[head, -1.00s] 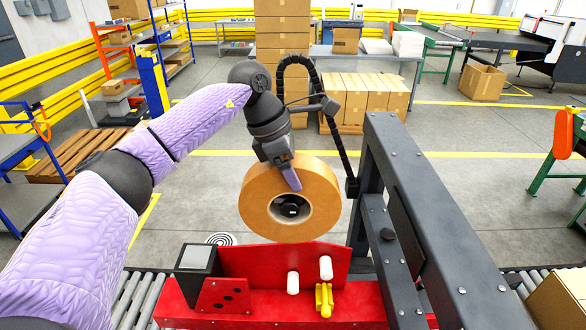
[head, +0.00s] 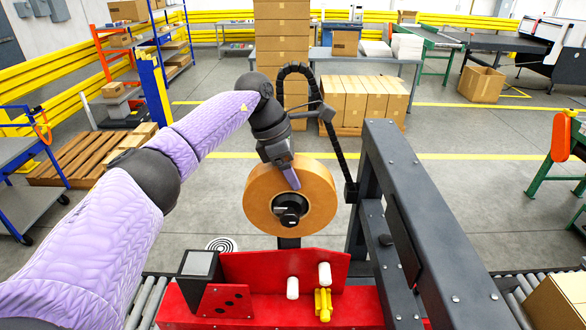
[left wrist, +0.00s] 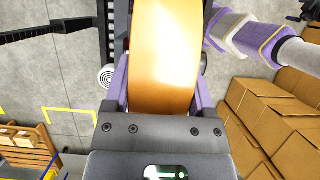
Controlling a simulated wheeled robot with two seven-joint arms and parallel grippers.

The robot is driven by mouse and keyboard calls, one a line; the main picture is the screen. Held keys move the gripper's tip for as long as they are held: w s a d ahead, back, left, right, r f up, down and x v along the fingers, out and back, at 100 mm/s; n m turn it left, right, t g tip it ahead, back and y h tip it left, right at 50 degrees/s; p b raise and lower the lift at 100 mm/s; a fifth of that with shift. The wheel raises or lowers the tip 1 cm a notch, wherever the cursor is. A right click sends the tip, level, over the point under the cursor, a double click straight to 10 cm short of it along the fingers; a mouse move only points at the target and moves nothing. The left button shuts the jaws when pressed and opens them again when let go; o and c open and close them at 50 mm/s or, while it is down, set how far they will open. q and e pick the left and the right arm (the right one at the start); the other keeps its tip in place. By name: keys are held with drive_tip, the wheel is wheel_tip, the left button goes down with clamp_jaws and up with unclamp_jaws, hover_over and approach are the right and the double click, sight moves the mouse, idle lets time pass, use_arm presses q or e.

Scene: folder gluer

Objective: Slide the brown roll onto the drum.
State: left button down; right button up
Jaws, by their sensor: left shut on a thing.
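The brown roll (head: 262,199) is a thick tape-like ring standing upright above the red machine, its hole facing me. The black drum (head: 290,211) shows in the hole, and its near end overlaps the lower edge of the hole. The roll sits around the drum; how far along it reaches, I cannot tell. My left gripper (head: 290,178) is shut on the roll's upper part from above. In the left wrist view, its purple fingers flank the roll (left wrist: 165,60). The right gripper is not in view.
The red machine body (head: 270,268) with white pegs and a yellow part stands below the roll. A dark grey frame (head: 420,210) rises close on the right. A black post and cable chain (head: 335,145) stand behind.

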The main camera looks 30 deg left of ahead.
use_arm(q)
unclamp_jaws()
